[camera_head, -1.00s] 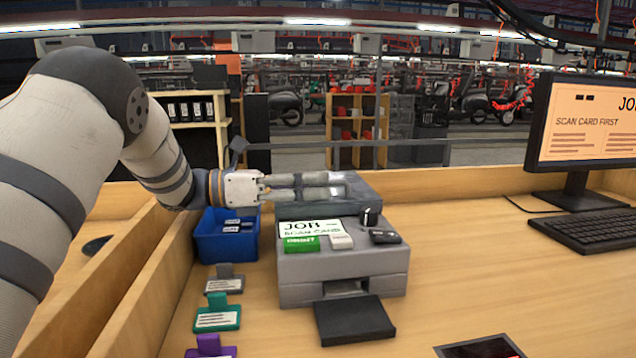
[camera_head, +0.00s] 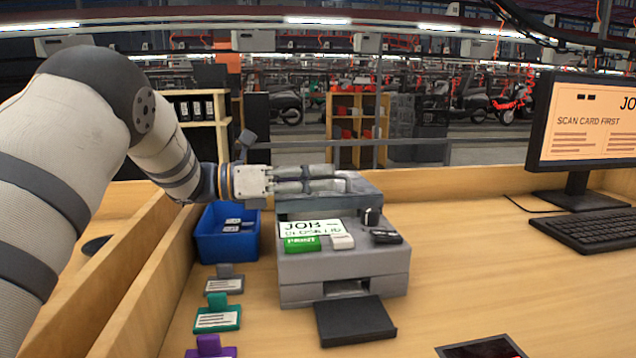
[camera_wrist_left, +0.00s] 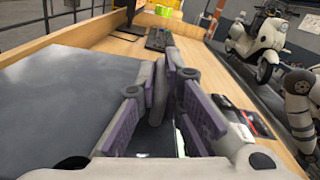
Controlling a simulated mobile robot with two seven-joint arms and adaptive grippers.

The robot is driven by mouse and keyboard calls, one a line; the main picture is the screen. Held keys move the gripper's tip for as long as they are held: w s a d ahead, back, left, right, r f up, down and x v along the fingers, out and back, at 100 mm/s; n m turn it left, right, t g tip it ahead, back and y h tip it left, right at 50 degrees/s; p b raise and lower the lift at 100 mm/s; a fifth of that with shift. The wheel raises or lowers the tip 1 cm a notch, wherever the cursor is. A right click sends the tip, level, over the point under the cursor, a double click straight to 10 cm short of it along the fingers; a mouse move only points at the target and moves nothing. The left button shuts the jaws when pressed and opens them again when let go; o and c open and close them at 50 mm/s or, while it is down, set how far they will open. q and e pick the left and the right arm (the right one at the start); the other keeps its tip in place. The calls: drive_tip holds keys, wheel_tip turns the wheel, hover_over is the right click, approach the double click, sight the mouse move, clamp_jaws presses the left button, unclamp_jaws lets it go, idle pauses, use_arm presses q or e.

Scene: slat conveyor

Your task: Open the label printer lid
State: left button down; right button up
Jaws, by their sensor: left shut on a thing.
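The grey label printer (camera_head: 342,262) stands on the wooden bench with its dark grey lid (camera_head: 367,186) at the top rear. The lid is partly raised, with a gap showing between it and the body. My left gripper (camera_head: 338,186) reaches in from the left over the lid and is shut on the lid's handle. In the left wrist view the gripper (camera_wrist_left: 160,95) has its purple-padded fingers around the grey handle (camera_wrist_left: 159,92), and the lid (camera_wrist_left: 60,95) fills the left side. The fingers partly hide the lid in the head view. My right gripper is out of view.
A blue bin (camera_head: 226,240) holding cards stands left of the printer. Several coloured card holders lie in front of it, one teal (camera_head: 218,316). A black tray (camera_head: 355,322) sticks out of the printer's front.

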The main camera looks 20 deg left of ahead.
use_arm(q)
drive_tip(key=w+a+r+n, duration=0.1)
drive_tip(key=w+r+n, duration=0.1)
drive_tip(key=r+n, duration=0.1)
drive_tip(key=w+a+r+n+b, duration=0.1)
drive_tip(key=w+r, duration=0.1)
drive_tip(key=shift+a+r+n, duration=0.25)
drive_tip(key=shift+a+n, duration=0.05)
drive_tip(key=shift+w+a+r, duration=0.15)
drive_tip(key=shift+w+r, duration=0.1)
drive_tip(key=shift+w+a+r+b, duration=0.25)
drive_tip(key=shift+w+r, duration=0.05)
drive_tip(key=shift+r, duration=0.15)
drive_tip(key=shift+w+a+r+b, duration=0.2)
drive_tip(key=shift+w+r, duration=0.05)
drive_tip(key=shift+r, duration=0.2)
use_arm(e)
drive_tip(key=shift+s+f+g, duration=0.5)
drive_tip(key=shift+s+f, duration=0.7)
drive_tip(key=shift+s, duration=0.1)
